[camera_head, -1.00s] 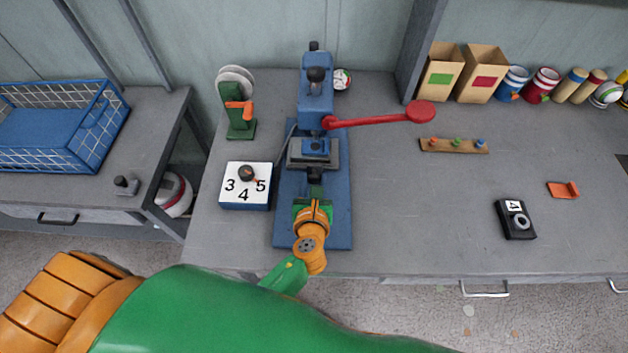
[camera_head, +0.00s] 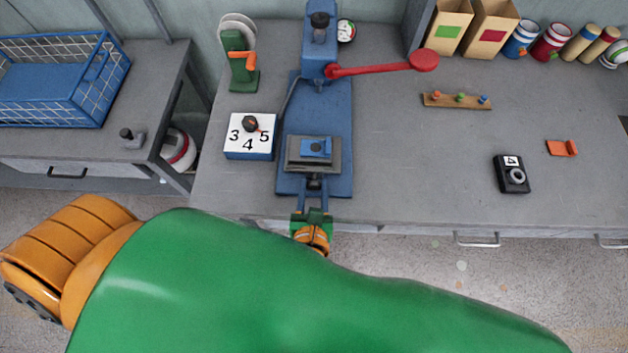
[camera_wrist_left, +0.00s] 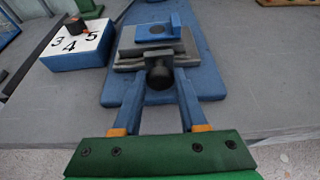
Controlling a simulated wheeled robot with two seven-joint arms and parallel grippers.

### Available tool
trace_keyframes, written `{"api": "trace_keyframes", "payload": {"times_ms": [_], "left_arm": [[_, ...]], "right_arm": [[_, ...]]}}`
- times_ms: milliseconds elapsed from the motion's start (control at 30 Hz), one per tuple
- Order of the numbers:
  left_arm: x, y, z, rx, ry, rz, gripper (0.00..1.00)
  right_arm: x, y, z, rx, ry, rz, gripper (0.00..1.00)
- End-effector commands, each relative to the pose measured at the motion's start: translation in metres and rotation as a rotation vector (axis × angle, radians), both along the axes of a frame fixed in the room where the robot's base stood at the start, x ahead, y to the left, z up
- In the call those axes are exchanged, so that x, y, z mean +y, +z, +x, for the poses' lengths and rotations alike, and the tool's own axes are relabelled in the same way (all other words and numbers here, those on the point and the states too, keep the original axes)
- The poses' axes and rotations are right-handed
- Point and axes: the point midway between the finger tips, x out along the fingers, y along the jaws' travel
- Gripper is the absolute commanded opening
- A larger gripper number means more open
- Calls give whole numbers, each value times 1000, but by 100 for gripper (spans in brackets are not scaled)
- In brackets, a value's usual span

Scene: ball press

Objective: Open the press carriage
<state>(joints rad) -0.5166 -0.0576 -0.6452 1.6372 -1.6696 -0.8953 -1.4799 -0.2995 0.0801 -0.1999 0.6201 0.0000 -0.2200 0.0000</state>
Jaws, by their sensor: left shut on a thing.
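The blue ball press (camera_head: 318,45) stands at the back of its blue base plate (camera_head: 335,105). The press carriage (camera_head: 327,163), a grey block with a blue top, sits near the front end of the base plate, clear of the press head. The carriage also shows in the left wrist view (camera_wrist_left: 183,45), with its dark round handle (camera_wrist_left: 160,74) facing me. My left gripper (camera_head: 313,184) is shut on this handle at the table's front edge; its two fingers (camera_wrist_left: 160,82) lie either side of it. The right gripper is not in view.
The red lever (camera_head: 385,68) reaches right from the press. A white-topped dial box (camera_head: 248,137) stands left of the base plate. A black device (camera_head: 512,174) and an orange piece (camera_head: 562,148) lie right.

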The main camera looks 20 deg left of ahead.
Motion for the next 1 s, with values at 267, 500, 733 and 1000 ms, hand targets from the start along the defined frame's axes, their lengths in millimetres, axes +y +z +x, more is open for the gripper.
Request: {"api": "trace_keyframes", "payload": {"times_ms": [267, 500, 733, 1000], "left_arm": [[0, 1, 1, -2, 0, 0, 70], [-1, 1, -2, -1, 0, 0, 70], [-12, 17, -44, 2, 0, -1, 70], [-18, 28, -62, -2, 0, 0, 70]], "right_arm": [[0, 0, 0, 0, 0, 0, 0], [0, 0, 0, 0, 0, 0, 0], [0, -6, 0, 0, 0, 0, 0], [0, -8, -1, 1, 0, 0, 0]]}}
